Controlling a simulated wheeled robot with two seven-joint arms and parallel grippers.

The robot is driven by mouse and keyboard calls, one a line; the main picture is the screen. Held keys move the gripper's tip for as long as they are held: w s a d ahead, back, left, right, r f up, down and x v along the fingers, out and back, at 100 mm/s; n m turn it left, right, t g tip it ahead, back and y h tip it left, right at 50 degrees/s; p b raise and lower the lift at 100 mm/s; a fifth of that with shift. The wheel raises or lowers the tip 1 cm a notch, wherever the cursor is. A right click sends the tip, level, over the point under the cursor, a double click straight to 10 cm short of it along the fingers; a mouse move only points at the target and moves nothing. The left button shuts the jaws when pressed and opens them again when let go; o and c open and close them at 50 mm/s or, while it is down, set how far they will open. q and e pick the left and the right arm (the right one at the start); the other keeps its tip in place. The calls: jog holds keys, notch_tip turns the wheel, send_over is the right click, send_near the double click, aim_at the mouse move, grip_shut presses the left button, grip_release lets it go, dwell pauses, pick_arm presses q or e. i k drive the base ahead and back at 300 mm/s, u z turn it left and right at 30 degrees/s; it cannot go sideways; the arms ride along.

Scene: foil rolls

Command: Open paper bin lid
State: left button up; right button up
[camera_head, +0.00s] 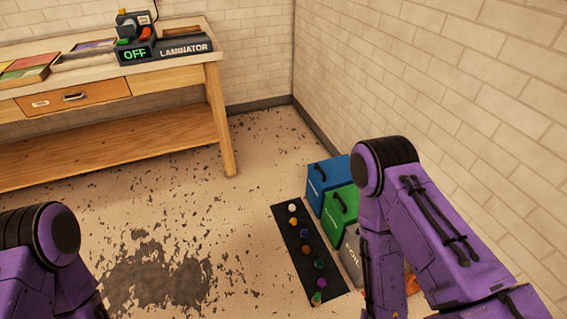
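A blue bin (330,177) stands at the far end of a row of bins along the right wall. A green bin (340,208) is beside it, and a grey bin (351,252) is nearer to me. Each of the blue and green bins has a dark handle and looks closed. The labels are too small to read, so I cannot tell which is the paper bin. My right arm covers part of the row's near end, where bits of orange show. My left arm is at the lower left, away from the bins. Neither gripper shows in this view.
A black mat (311,262) with several small coloured objects lies before the bins. A wooden table (190,74) with a laminator (180,47) and trays stands at the back left. The brick wall is close on the right. Open, stained floor lies left of the mat.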

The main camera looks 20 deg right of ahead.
aim_at(335, 171)
jog(key=u, duration=0.2)
jog(key=i, duration=1.85)
jog(key=z, duration=1.65)
jog(key=i, duration=0.35)
jog(key=z, duration=1.1)
